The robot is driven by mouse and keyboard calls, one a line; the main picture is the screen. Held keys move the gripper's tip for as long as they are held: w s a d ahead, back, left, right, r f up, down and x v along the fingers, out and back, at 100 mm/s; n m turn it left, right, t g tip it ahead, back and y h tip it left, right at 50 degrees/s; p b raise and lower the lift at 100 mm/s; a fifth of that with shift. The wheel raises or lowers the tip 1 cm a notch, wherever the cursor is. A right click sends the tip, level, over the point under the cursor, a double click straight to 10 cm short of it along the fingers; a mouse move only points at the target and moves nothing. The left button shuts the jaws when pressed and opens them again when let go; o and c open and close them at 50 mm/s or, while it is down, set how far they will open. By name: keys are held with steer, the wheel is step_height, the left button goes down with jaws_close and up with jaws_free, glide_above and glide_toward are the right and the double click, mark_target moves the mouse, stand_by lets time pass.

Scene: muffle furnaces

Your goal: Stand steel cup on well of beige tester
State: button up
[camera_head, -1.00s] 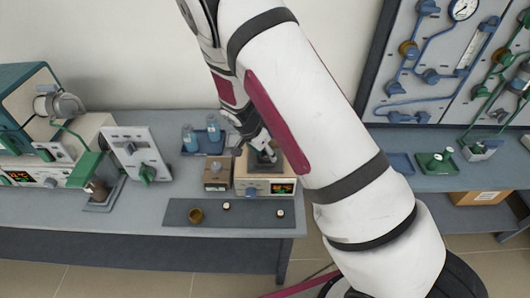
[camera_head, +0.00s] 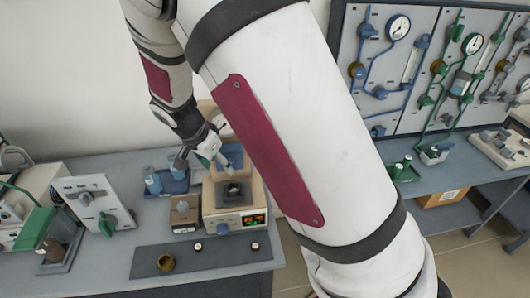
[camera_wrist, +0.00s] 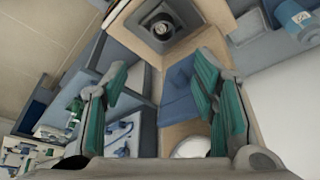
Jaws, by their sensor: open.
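The beige tester (camera_head: 215,218) stands on the grey bench, with a blue knob and lit digits on its front. Its dark square well opens on top. A small round steel cup (camera_head: 234,189) sits in the well and looks upright; the wrist view shows the cup (camera_wrist: 160,24) from above, inside the dark square. My gripper (camera_head: 195,160) is behind and above the tester, to the left of the well, apart from the cup. In the wrist view my gripper (camera_wrist: 162,72) has its green-padded fingers wide apart, with nothing between them.
A blue tray (camera_head: 178,188) with blue bottles and a small brown box (camera_head: 184,214) stand left of the tester. A dark mat (camera_head: 225,258) in front holds a brass cup (camera_head: 165,263) and small pieces. A white panel (camera_head: 95,200) stands farther left.

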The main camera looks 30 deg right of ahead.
steer(key=s+d+r+n+t+y, duration=0.1)
steer(key=s+d+r+n+y, duration=0.1)
steer(key=s+r+n, duration=0.4)
steer(key=s+d+r+n+t+y, duration=0.1)
steer(key=s+r+n, duration=0.5)
steer(key=s+r, duration=1)
steer(key=s+d+t, duration=0.1)
steer(key=s, duration=0.3)
steer(key=shift+s+r+t+y, duration=0.3)
steer(key=shift+r+y, duration=0.1)
